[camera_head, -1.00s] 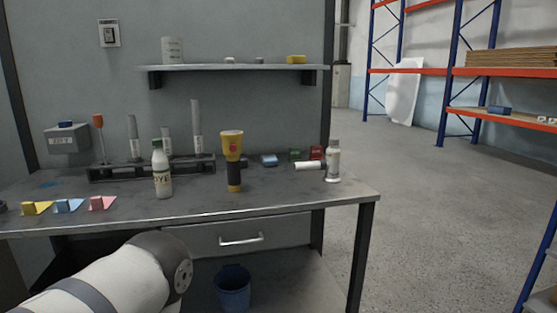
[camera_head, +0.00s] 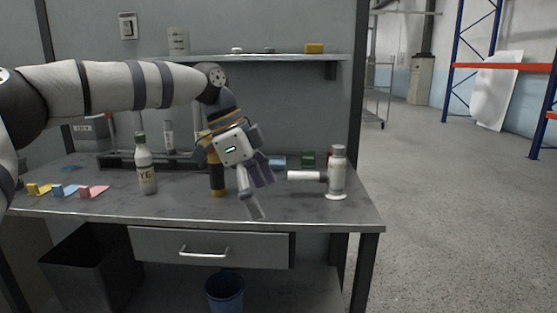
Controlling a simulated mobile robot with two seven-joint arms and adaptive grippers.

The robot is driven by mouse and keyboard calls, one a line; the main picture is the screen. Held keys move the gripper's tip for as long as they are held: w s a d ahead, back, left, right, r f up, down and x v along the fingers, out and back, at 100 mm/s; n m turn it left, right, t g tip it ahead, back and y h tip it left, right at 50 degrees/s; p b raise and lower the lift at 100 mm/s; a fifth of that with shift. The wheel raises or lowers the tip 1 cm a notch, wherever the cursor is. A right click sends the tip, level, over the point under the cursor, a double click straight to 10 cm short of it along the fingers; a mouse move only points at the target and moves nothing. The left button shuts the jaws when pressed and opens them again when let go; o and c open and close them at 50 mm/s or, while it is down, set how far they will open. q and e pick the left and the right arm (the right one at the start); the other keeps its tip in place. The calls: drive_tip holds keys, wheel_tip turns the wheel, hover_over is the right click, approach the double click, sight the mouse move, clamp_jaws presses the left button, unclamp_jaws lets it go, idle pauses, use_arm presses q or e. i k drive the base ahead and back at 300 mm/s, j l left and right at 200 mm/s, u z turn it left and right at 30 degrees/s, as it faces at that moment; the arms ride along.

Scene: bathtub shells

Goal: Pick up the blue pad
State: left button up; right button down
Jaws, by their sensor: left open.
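A small blue block (camera_head: 279,162), which looks like the blue pad, lies at the back of the grey workbench (camera_head: 200,206), partly hidden by my left gripper (camera_head: 261,199). That gripper is open and empty, pointing down over the bench, in front of the block and apart from it. Another small blue piece (camera_head: 64,191) sits on blue paper at the left, between a yellow piece (camera_head: 38,189) and a pink piece (camera_head: 87,191). My right gripper is not in view.
A white bottle with a green cap (camera_head: 146,166) and a yellow-and-black torch (camera_head: 217,180) stand left of the gripper. A white-and-grey canister (camera_head: 337,175) stands at the right, a white cylinder (camera_head: 305,176) beside it. A green block (camera_head: 308,160) is behind. The front bench strip is clear.

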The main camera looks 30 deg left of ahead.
sight(276, 162)
drive_tip(key=i+j, duration=1.4)
drive_tip(key=i+l, duration=0.05)
drive_tip(key=i, duration=0.05)
